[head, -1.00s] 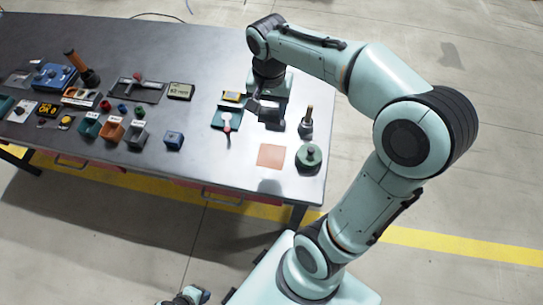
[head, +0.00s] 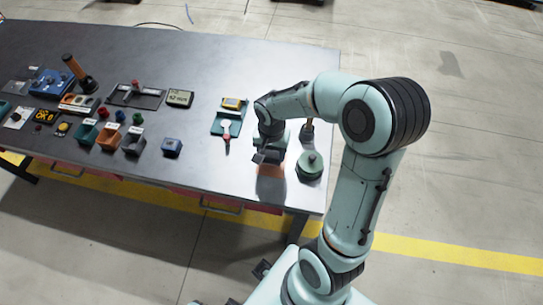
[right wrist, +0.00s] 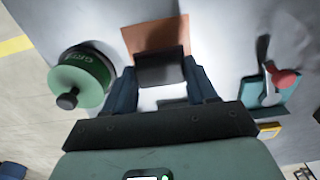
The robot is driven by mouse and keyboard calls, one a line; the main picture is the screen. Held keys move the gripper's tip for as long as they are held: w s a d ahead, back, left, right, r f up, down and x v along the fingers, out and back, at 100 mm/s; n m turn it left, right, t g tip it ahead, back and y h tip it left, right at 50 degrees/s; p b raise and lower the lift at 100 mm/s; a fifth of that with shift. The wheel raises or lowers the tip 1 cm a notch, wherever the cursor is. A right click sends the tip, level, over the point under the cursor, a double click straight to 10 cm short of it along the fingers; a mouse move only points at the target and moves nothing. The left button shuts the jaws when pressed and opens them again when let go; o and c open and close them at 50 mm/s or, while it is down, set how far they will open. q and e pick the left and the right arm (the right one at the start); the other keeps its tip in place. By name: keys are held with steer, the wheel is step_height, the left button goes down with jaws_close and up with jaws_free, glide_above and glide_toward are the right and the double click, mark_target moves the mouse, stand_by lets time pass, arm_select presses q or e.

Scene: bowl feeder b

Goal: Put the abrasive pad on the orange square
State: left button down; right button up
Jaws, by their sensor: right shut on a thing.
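My right gripper (right wrist: 162,85) is shut on the dark abrasive pad (right wrist: 160,70), which sits between the two fingers in the right wrist view. The orange square (right wrist: 155,33) lies flat on the table, and the pad overlaps its near part in that view. In the head view, my right gripper (head: 267,157) is over the far edge of the orange square (head: 271,171), and a shadow falls across the square. The pad appears above the surface; I cannot tell the exact gap. My left gripper is not clearly in view.
A green round container (head: 310,166) with a knob stands right of the square. Behind it is a dark-handled tool (head: 307,131). A teal tray (head: 217,127) with a red-handled item lies to the left.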

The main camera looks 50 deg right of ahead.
mark_target(272, 155)
arm_select(q)
steer(key=shift+s+f, duration=0.1)
steer(key=shift+f, duration=0.1)
arm_select(e)
steer(key=shift+f, duration=1.35)
arm_select(q)
steer(key=shift+f, duration=0.1)
arm_select(e)
steer(key=shift+f, duration=0.2)
steer(key=o, duration=0.9)
arm_select(q)
steer(key=shift+s+f, duration=0.1)
steer(key=shift+s, duration=0.05)
arm_select(e)
steer(key=shift+o, duration=0.2)
steer(key=shift+r, duration=0.6)
arm_select(q)
steer(key=shift+w+r+p, duration=0.65)
steer(key=shift+w+r, duration=0.1)
steer(key=shift+r, duration=0.3)
arm_select(e)
step_height(272, 155, up, 11)
steer(key=shift+r, duration=0.15)
